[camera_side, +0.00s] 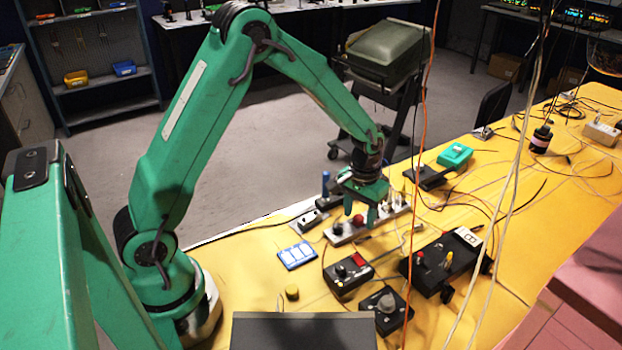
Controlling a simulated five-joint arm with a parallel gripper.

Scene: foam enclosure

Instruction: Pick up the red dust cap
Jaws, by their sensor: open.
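My green gripper (361,211) points down over the near part of a white strip (343,237) on the yellow table, with its two fingers apart. A small round red cap (358,220) shows just below and between the fingertips, seemingly on the strip. I cannot tell whether the fingers touch it. Another small red knob or cap (420,256) stands on a black box (431,278) to the lower right. The view is too small to tell for certain which red piece is the dust cap.
Two black control boxes (347,276) (397,311) and a yellow round piece (292,292) lie nearer the camera. A blue-and-white piece (297,255) lies to the left. Cables hang across the right side. A teal box (455,155) is behind.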

